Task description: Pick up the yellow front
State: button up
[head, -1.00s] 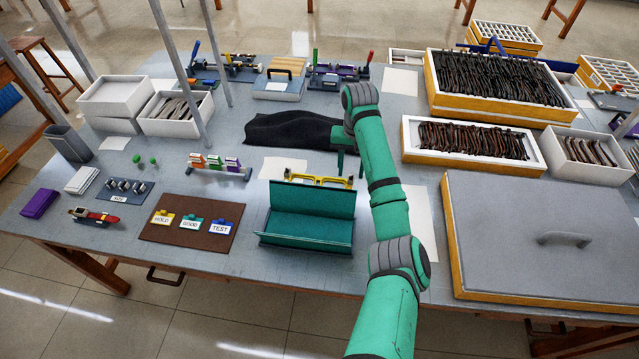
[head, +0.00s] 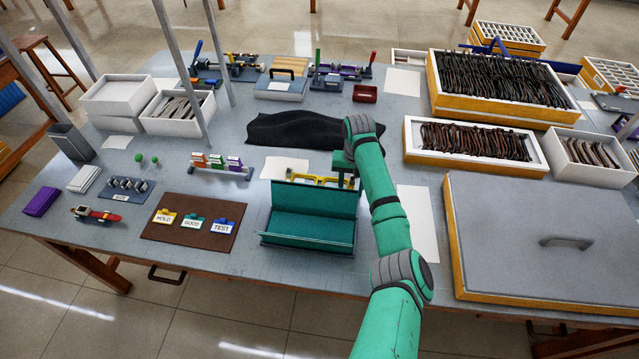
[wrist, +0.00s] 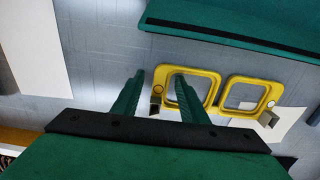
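The yellow front (head: 318,180) is an empty eyeglass frame behind the teal folded stand (head: 308,237), whose upright panel hides its lower part in the head view. In the wrist view the yellow front (wrist: 219,94) shows both rims, with small grey pieces at its two ends. My gripper (wrist: 159,75) is open, with its fingers apart. One finger overlaps the opening of the left rim and the other is outside that rim's outer end. I cannot tell whether they touch it. In the head view my gripper (head: 345,170) is at the front's right end, partly hidden by the stand.
A black cloth (head: 300,130) lies behind the front. A brown mat (head: 193,222) with labelled tags is left of the stand. White sheets (head: 418,222) lie flat nearby. A large grey-lidded box (head: 545,225) stands at the right.

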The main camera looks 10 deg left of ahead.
jog(key=shift+c, duration=0.5)
grip_shut()
